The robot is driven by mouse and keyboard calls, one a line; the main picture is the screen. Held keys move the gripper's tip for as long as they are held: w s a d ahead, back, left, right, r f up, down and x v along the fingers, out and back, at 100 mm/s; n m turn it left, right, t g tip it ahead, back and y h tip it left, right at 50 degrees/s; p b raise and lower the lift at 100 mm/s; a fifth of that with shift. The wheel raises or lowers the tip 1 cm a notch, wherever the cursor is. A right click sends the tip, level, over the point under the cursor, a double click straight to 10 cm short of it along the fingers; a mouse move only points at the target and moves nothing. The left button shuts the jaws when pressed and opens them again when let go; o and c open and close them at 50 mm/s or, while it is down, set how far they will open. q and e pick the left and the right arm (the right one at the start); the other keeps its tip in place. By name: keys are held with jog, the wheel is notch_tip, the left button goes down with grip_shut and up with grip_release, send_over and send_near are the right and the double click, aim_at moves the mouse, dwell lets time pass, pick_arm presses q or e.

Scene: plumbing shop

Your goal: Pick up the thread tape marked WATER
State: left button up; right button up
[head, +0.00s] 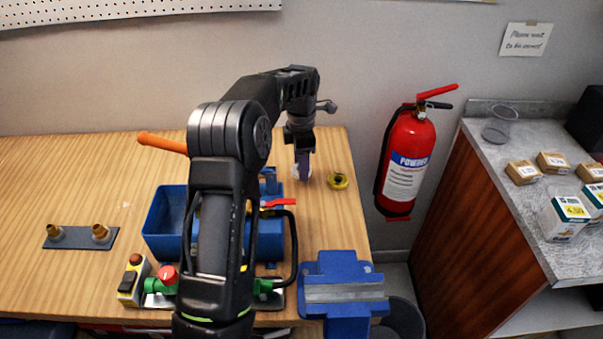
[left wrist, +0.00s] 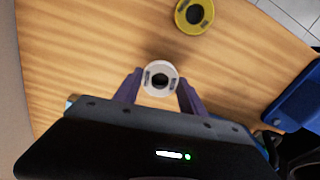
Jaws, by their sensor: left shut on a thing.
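A white roll of thread tape (left wrist: 160,76) is between the fingers of my left gripper (left wrist: 158,88) in the left wrist view. The fingers are shut on its sides. In the head view the left gripper (head: 303,172) is at the back right of the wooden bench, and a bit of the white roll shows beside a finger. A yellow roll of tape (head: 338,181) lies on the bench just to the right, apart from the gripper; it also shows in the left wrist view (left wrist: 195,14). I cannot read a marking on either roll. My right gripper is not in view.
The wooden bench (head: 90,185) holds a blue bin (head: 165,222), a plate with brass fittings (head: 75,238), a red-handled valve (head: 277,203) and a blue vise (head: 343,290). A fire extinguisher (head: 408,160) hangs on the wall right of the bench.

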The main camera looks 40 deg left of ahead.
pick_arm(q)
notch_tip(320, 180, up, 7)
jog(key=shift+f+b, duration=0.15)
jog(key=shift+b, duration=0.2)
dwell(0.4)
